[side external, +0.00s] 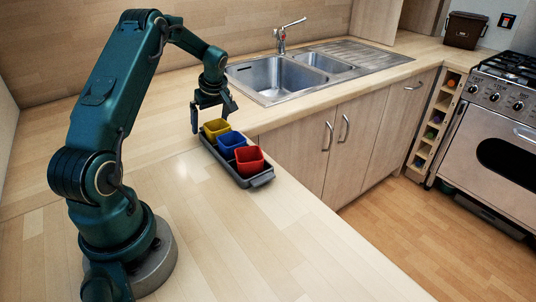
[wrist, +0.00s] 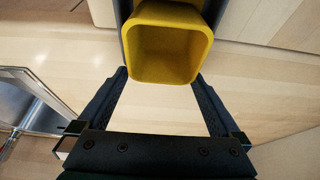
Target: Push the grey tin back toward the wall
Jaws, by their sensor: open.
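The grey tin (side external: 227,168) is a long, dark tray on the wooden worktop. It holds a yellow pot (side external: 215,128), a blue pot (side external: 231,142) and a red pot (side external: 249,160) in a row. My gripper (side external: 213,118) is open and pointing down at the tin's far end, by the yellow pot. In the wrist view the yellow pot (wrist: 168,45) lies ahead of and between my open fingers (wrist: 160,80), and the tin's dark sides (wrist: 126,12) show beside it. Contact with the pot or tin cannot be told.
A steel double sink (side external: 275,75) with a tap (side external: 283,38) lies behind and right. The wooden wall (side external: 60,45) runs along the back. The worktop front edge is close to the tin's right side. Bare worktop (side external: 230,235) lies in front.

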